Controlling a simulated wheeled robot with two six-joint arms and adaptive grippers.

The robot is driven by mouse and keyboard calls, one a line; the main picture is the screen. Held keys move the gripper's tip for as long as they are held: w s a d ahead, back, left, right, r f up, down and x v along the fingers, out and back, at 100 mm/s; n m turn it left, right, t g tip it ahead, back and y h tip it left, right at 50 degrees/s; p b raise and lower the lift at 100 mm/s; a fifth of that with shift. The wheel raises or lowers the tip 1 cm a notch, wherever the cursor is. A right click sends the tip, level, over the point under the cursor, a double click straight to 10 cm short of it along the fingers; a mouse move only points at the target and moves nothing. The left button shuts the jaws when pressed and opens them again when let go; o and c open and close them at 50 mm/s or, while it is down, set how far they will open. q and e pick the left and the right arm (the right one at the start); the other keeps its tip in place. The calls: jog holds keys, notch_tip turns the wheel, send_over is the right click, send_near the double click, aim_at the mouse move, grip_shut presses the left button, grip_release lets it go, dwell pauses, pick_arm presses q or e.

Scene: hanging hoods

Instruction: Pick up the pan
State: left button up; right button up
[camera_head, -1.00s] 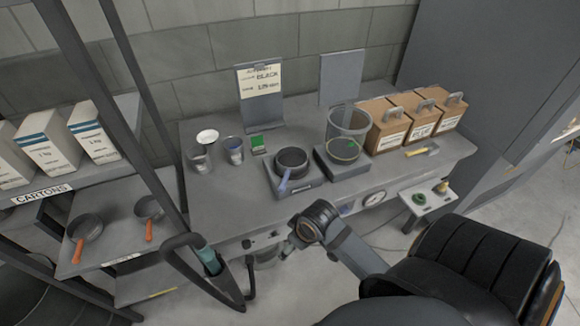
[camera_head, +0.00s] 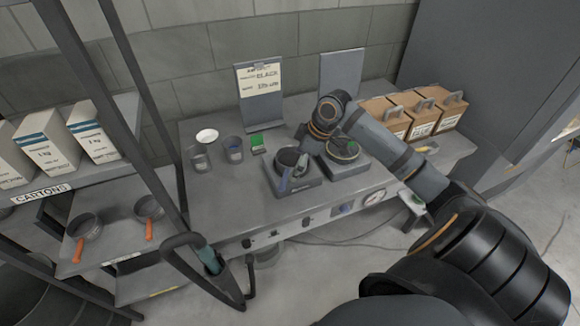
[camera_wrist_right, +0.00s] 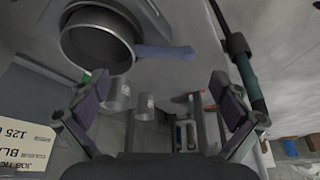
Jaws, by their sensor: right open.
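A dark round pan (camera_head: 287,157) with a blue handle (camera_head: 283,184) sits on a grey square base on the bench. Its rim is partly hidden by my right arm. In the right wrist view the pan (camera_wrist_right: 97,42) is at the upper left, and its blue handle (camera_wrist_right: 165,51) points right, ahead of the open fingers and apart from them. My right gripper (camera_wrist_right: 160,92) is open and empty. In the head view it hangs over the pan's right side, its fingers hard to make out. My left gripper is not in view.
Two orange-handled pans (camera_head: 84,228) lie on the left shelf. Metal cups (camera_head: 199,158) stand left of the pan. Brown cartons (camera_head: 420,120) stand at the right. A second base (camera_head: 345,165) is partly behind my arm. The front left bench top is clear.

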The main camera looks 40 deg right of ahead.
aim_at(286, 177)
jog(key=p+x, duration=0.1)
jog(key=x, duration=0.7)
jog(key=shift+w+a, duration=0.1)
jog(key=shift+a, duration=0.1)
jog(key=shift+w+a+f, duration=0.1)
jog(key=shift+w+f, duration=0.05)
jog(key=shift+f, duration=0.2)
jog(key=c, duration=1)
jog(key=shift+o, duration=0.2)
jog(key=shift+r, duration=0.1)
